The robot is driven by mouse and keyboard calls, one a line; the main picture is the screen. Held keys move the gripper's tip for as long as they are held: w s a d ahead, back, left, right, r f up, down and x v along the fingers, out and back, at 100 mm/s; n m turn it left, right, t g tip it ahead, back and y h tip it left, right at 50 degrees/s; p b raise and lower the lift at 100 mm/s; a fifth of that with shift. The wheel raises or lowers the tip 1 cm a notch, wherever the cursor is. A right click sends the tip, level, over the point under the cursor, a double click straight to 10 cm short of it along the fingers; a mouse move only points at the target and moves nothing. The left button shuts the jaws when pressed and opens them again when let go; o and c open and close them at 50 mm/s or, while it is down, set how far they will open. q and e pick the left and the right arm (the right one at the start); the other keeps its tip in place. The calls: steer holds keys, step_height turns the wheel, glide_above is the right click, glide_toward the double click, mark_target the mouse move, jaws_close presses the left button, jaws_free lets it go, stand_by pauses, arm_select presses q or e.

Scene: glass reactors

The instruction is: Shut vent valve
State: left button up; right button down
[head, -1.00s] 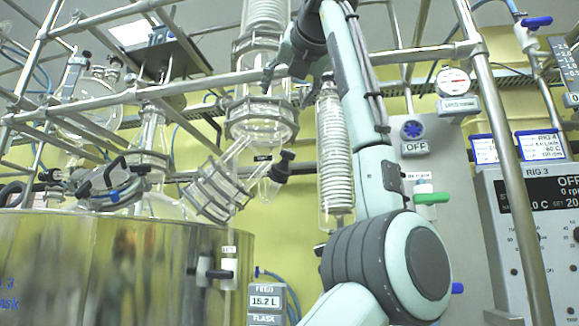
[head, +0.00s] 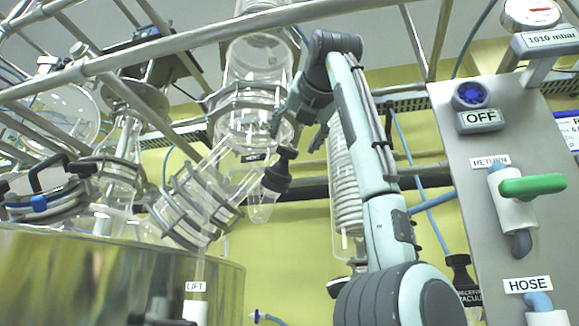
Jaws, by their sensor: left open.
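A black valve knob (head: 278,171) sits on the glass piece below the glass column, with a small dark tag (head: 253,157) beside it. The tag is too small to read surely, so I cannot confirm that this is the vent valve, nor whether it stands open or shut. My left gripper (head: 299,130) is open and empty, its fingers pointing down, just above the knob in the picture. It seems apart from the knob, but the depth is hard to judge. My right gripper is not in view.
The glass column (head: 252,80) stands just left of the gripper, and a coiled glass condenser (head: 346,200) is behind my arm. Metal rails (head: 150,58) cross above. A grey panel (head: 465,210) at right carries a green-handled valve (head: 532,185). A steel vessel (head: 110,275) stands lower left.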

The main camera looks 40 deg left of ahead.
mark_target(288, 148)
arm_select(q)
steer(key=shift+w+a+r, duration=0.1)
steer(key=shift+w+a, duration=0.3)
steer(key=shift+a, duration=0.1)
steer(key=x, duration=0.6)
steer(key=shift+p, duration=0.4)
steer(key=shift+w+a, duration=0.15)
steer(key=shift+a, duration=0.15)
steer(key=shift+c, duration=0.6)
steer(key=c, duration=1)
steer(key=shift+c, duration=0.2)
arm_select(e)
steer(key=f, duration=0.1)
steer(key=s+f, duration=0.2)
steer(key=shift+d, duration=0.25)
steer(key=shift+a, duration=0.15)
